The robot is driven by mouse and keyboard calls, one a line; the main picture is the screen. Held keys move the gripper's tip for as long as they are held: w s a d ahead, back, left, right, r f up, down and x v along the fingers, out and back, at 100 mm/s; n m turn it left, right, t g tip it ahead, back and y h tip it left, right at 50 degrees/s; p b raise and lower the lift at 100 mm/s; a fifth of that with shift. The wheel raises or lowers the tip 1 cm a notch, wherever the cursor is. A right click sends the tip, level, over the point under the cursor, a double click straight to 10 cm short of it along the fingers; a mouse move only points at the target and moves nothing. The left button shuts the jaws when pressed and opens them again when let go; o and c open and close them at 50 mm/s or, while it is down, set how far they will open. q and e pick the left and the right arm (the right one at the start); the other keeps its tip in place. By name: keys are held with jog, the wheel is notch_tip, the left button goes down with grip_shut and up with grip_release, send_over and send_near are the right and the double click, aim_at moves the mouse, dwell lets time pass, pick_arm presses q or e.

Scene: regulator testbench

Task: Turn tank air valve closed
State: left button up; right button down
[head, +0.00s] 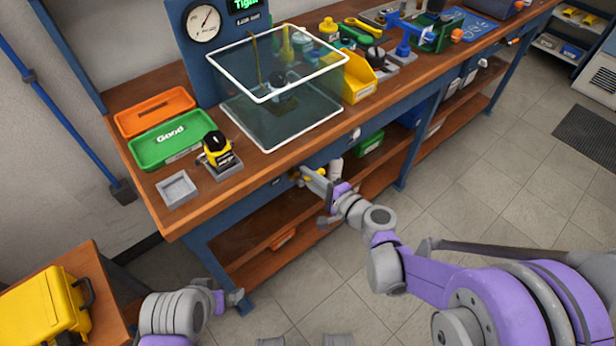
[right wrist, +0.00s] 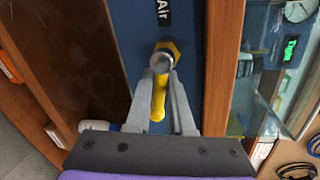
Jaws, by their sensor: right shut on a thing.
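The air valve shows in the right wrist view with a round metal stem (right wrist: 163,61) and a yellow lever (right wrist: 159,98), on the blue panel under an "Air" label (right wrist: 163,12). In that view the lever points toward my wrist, lengthwise between the fingers. My right gripper (right wrist: 162,103) is shut on the yellow lever. In the head view the right gripper (head: 314,180) is at the bench's front, below the clear tank (head: 285,128), and partly hides the valve. My left gripper (head: 236,298) is low at the bench's left end, apart from everything; its jaws are too small to read.
The wooden benchtop edge (head: 255,167) runs just above the right gripper, with a lower shelf (head: 250,250) beneath. On top are a green "Good" tray (head: 170,139), an orange tray (head: 153,108) and a yellow-black device (head: 216,146). The floor in front is clear.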

jog(key=shift+r+n+t+h+p, duration=0.3)
jog(key=shift+r+n+h+p, duration=0.1)
jog(key=shift+n, duration=0.6)
jog(key=c, duration=0.8)
grip_release()
jog(key=shift+d, duration=0.1)
jog(key=p+v, duration=0.1)
jog(key=v, duration=0.9)
jog(key=shift+s+d+r, duration=0.1)
jog(key=shift+s+d, duration=0.1)
jog(key=shift+s, duration=0.1)
